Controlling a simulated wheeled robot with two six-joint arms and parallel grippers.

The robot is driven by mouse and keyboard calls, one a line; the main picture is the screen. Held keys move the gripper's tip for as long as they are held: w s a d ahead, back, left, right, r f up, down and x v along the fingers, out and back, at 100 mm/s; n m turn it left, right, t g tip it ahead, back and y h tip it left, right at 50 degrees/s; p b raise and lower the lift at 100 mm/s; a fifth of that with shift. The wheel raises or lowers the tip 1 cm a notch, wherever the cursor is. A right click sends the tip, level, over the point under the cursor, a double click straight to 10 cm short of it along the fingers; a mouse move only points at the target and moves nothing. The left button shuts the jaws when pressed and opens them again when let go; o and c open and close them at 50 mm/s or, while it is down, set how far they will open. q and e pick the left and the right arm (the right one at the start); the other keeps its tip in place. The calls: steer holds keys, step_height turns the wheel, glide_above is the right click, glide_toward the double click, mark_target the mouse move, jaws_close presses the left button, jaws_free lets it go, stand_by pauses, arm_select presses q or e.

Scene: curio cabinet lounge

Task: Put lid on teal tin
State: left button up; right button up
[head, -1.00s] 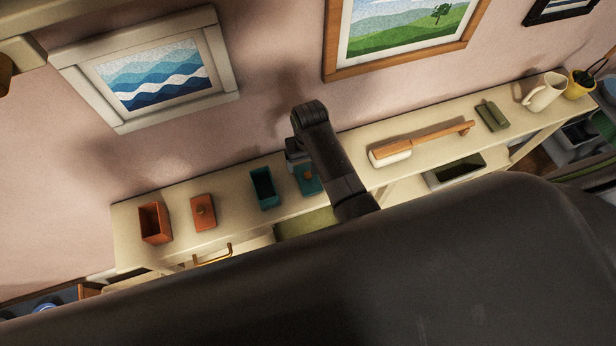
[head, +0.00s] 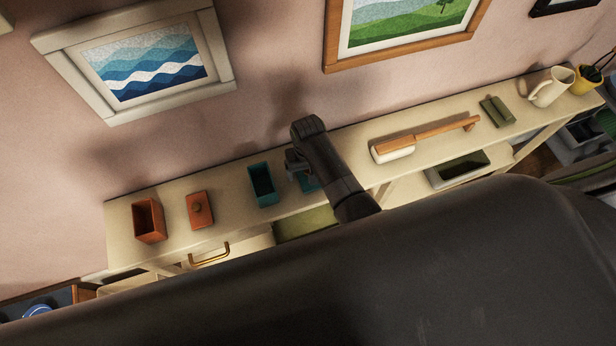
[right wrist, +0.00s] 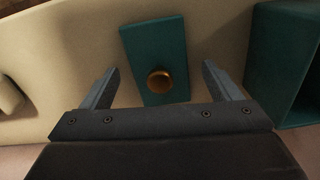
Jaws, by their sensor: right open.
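The teal tin (head: 262,184) stands open on the cream shelf top; part of it shows at the right edge of the right wrist view (right wrist: 284,70). The teal lid (head: 306,182) lies flat on the shelf to the right of the tin, mostly hidden by my arm in the head view. In the right wrist view the teal lid (right wrist: 152,48) has a round brass knob (right wrist: 159,81). My right gripper (right wrist: 159,82) is open above the lid, with one finger on each side of the knob and apart from it. My left gripper is not in view.
A rust-red open box (head: 149,221) and a rust-red lid (head: 200,209) lie left on the shelf (head: 232,200). To the right are a brush (head: 425,138), a green object (head: 497,111), a cream pitcher (head: 551,88) and a yellow pot (head: 587,79). A wall stands behind.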

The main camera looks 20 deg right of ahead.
steer(key=shift+f, duration=0.15)
steer(key=shift+c, duration=0.4)
steer(key=c, duration=1)
